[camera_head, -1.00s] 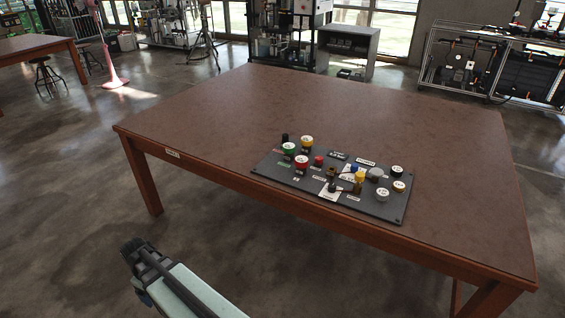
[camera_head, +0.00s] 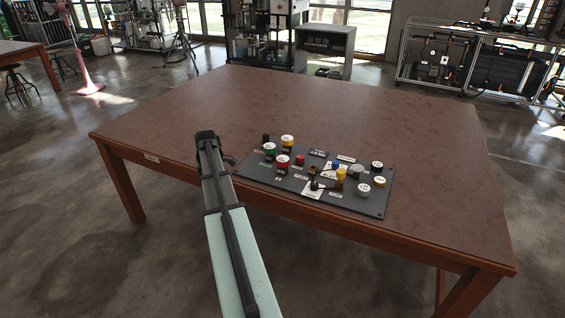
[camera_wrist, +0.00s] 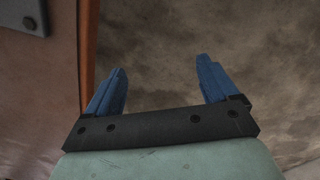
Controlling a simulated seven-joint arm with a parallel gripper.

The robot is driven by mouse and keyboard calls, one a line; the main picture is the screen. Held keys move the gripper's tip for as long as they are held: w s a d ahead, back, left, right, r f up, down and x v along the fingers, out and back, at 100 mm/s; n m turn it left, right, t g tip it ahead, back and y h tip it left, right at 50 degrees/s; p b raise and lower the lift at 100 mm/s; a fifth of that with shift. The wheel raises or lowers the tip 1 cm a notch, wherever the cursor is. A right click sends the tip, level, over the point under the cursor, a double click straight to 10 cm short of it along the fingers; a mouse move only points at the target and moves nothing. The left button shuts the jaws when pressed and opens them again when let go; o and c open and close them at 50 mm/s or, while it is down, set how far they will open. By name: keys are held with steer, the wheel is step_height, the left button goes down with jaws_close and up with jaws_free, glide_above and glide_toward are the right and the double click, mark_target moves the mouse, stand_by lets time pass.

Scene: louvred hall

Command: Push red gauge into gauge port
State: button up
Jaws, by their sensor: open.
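In the head view a dark panel (camera_head: 352,205) lies near the table's front edge and bears several coloured round parts. The red gauge (camera_head: 283,161), red with a white labelled face, sits at its left part, below a green one. I cannot tell which fitting is the gauge port. In the wrist view my gripper (camera_wrist: 163,82) has two blue fingers spread wide with nothing between them. It hangs by the table's front edge, with floor beneath. Only a corner of the panel (camera_wrist: 25,17) shows there, top left. My arm hides the gripper's fingers in the head view.
Green (camera_head: 269,148), yellow (camera_head: 287,140) and black parts stand close to the red gauge. A small red knob (camera_head: 300,160) is just right of it. The brown table (camera_head: 400,125) is clear behind the panel and to the right.

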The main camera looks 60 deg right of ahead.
steer(key=s+d+r+n, duration=0.1)
steer(key=s+d+r, duration=0.2)
steer(key=s+d, duration=0.3)
steer(key=s+d+r+n, duration=0.1)
steer(key=s+d+r, duration=0.25)
steer(key=d, duration=0.55)
step_height(320, 180, up, 6)
steer(key=f, duration=0.1)
glide_above(283, 158)
steer(key=shift+w+a+r+n, duration=0.1)
steer(key=shift+a+r+n, duration=0.15)
steer(key=shift+n, duration=0.15)
steer(key=shift+d, duration=0.1)
steer(key=shift+s+f, duration=0.2)
steer(key=shift+f, duration=4.75)
jaws_close()
